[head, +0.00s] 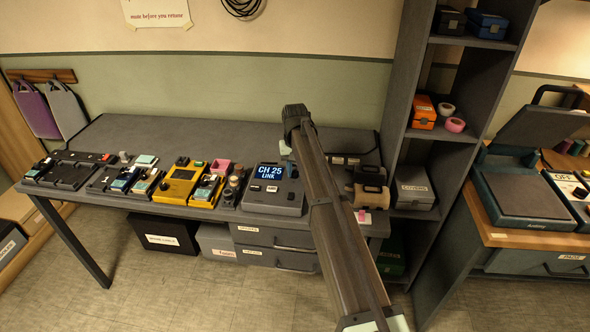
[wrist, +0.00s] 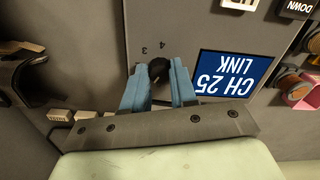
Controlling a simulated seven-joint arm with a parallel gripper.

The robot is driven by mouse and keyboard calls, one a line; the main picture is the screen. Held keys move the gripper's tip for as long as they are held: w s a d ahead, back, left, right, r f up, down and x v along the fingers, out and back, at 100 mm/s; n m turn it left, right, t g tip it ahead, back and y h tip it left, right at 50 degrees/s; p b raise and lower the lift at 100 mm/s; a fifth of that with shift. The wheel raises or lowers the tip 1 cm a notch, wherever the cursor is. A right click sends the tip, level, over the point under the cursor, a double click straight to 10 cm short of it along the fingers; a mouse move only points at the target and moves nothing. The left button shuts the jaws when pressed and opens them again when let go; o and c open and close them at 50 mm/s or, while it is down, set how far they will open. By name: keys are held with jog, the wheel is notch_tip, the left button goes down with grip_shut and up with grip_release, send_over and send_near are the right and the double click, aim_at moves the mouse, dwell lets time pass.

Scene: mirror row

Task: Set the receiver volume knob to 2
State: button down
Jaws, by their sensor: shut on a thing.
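The receiver (head: 268,198) is a dark grey box on the bench with a blue screen (head: 269,172) reading "CH 25 LINK". In the wrist view the screen (wrist: 235,76) appears upside down, to the right of my gripper. The volume knob (wrist: 158,67) is small, round and black on the receiver's panel. My gripper (wrist: 159,84) is shut on the knob, with one blue finger on each side. The numerals 3 and 4 show on the panel beside the knob; other marks are hidden. I cannot tell where the knob points.
Several pedals, including a yellow one (head: 180,183), stand left of the receiver on the grey bench (head: 220,130). Tan and dark blocks (head: 370,197) lie to its right, beside a tall shelf (head: 408,100). A button marked DOWN (wrist: 297,8) is on the panel.

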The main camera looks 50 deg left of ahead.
aim_at(295, 172)
jog(key=m, duration=1.1)
jog(key=shift+w+m, duration=0.1)
jog(key=shift+m, duration=0.3)
dwell(0.3)
jog(key=c, duration=0.9)
grip_release()
notch_tip(295, 172, up, 14)
jog(key=shift+f, duration=0.1)
